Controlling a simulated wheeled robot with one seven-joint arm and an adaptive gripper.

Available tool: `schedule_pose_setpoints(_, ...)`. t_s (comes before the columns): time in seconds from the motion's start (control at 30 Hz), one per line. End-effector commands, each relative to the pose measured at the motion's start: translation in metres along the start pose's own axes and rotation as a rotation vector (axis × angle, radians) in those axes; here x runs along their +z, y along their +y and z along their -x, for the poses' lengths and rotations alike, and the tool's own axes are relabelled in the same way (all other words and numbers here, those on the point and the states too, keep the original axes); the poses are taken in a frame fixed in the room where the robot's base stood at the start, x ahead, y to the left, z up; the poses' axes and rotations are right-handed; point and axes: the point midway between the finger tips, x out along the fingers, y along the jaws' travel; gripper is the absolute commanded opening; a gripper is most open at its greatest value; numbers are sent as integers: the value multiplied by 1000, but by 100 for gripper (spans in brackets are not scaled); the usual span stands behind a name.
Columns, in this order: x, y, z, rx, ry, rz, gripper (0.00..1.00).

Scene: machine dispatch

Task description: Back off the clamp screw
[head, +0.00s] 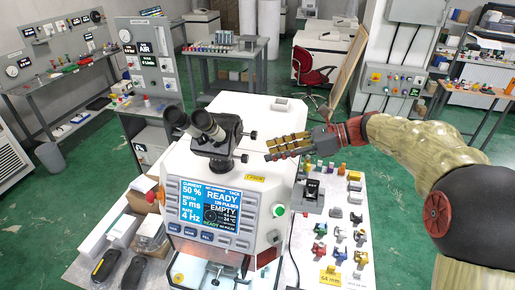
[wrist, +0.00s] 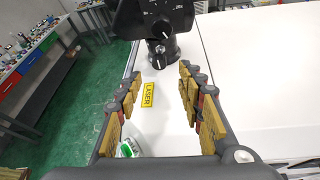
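A white laser machine (head: 222,170) stands in the middle of the head view, with a black binocular microscope head (head: 218,130) on top. Dark knobs stick out to the right of the head, an upper one (head: 253,135) and a lower one (head: 244,158). I cannot tell for sure which is the clamp screw. My gripper (head: 270,149) is just right of these knobs, fingers pointing left, apart from them. In the wrist view the fingers (wrist: 160,76) are spread with nothing between them; a black knob (wrist: 158,62) lies just beyond, below the marked black housing (wrist: 155,18).
A yellow LASER label (wrist: 148,95) is on the white cover. A screen (head: 209,205) reads READY and EMPTY. A white table (head: 345,255) at the right holds several small coloured parts. A green button (head: 278,210) is on the machine's right side.

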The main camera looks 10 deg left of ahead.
Motion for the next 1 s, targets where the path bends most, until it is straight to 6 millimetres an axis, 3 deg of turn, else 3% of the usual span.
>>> schedule_pose_setpoints(0.5, -1, 1, -68, 1, 2, 3, 38)
schedule_pose_setpoints(0.87, -1, 0, -74, 0, 3, 3, 38)
schedule_pose_setpoints(1.0, -1, 0, -74, 0, 3, 3, 31)
